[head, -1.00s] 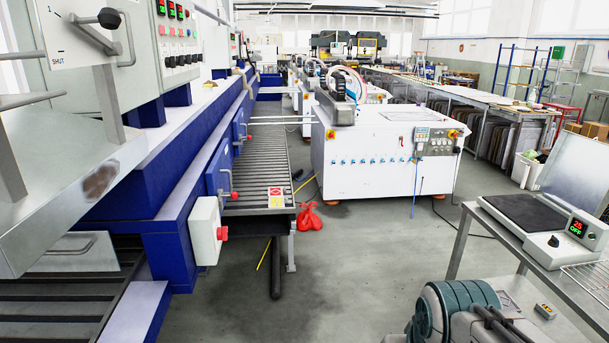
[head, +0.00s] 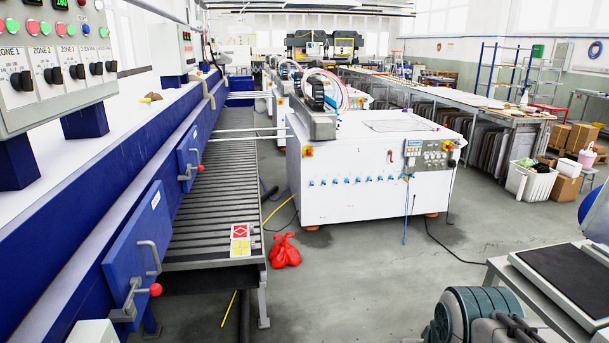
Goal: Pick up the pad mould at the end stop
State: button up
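I cannot make out a pad mould or an end stop for certain in the head view. A roller conveyor (head: 208,195) runs along the blue machine, and its near end carries a flat plate with red and yellow marks (head: 240,240). No separate mould can be told on its rollers. My gripper is not in view, so whether it is open or shut does not show.
The blue machine (head: 85,255) with red-knobbed handles lines the left. A metal bench (head: 545,290) stands at right. Grey floor (head: 350,285) is clear between.

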aim_at(242, 246)
jog(key=u, duration=0.15)
jog(key=i, duration=1.55)
jog(key=u, duration=0.8)
jog(key=i, duration=1.8)
jog(key=u, duration=0.55)
